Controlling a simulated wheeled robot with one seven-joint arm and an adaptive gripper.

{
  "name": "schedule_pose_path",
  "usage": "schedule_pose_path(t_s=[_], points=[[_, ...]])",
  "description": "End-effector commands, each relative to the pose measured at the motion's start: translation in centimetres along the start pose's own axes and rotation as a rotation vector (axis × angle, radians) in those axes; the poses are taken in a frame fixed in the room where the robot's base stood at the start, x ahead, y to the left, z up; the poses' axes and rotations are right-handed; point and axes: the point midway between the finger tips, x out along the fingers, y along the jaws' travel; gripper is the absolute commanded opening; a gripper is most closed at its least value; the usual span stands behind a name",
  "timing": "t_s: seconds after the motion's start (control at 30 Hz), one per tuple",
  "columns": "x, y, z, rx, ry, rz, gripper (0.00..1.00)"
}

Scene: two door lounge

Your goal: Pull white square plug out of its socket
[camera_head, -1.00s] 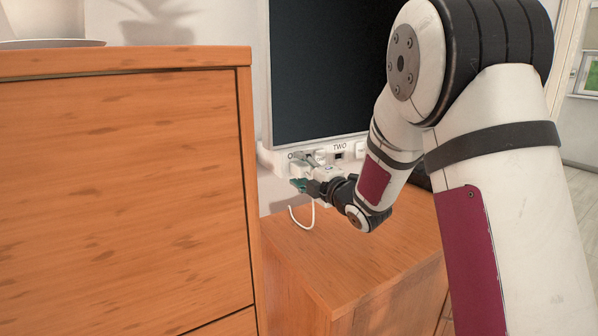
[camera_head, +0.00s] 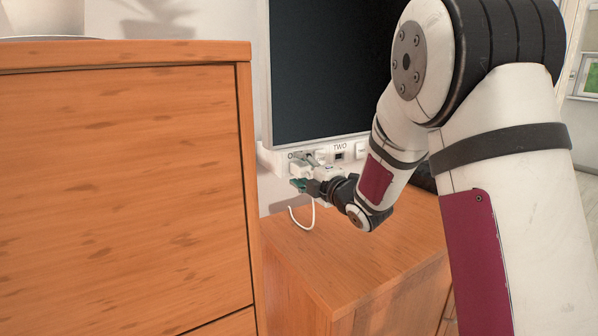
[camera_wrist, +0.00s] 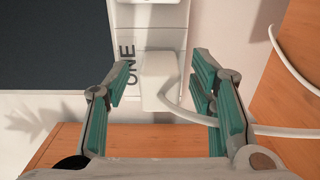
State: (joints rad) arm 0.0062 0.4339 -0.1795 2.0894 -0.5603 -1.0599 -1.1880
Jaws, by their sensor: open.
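The white square plug (camera_wrist: 159,80) sits against the white socket strip (camera_wrist: 148,15) beside the label "ONE" in the wrist view. Its white cord runs from it to the right, past the right finger. My gripper (camera_wrist: 162,82) is open, with its two green-padded fingers on either side of the plug and visible gaps between the pads and the plug. In the head view my gripper (camera_head: 300,172) is at the left end of the strip (camera_head: 349,149), where it mostly hides the plug. A white cord loop hangs below it.
A dark screen (camera_head: 325,70) stands right above the strip. A tall wooden cabinet (camera_head: 120,190) is close on the left. A low wooden cabinet top (camera_head: 345,255) lies below my gripper, mostly clear. A second outlet marked "TWO" (camera_head: 339,155) is to the right.

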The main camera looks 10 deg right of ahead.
Motion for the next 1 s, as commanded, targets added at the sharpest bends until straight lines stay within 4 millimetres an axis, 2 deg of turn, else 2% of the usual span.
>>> schedule_pose_path(t_s=[0.9, 0.93, 1.0], points=[[0.0, 0.01, 0.0, 0.0, 0.0, 0.001, 0.5], [0.0, 0.01, 0.0, 0.0, 0.0, 0.001, 0.45], [0.0, 0.01, 0.0, 0.0, 0.0, 0.0, 0.3]])
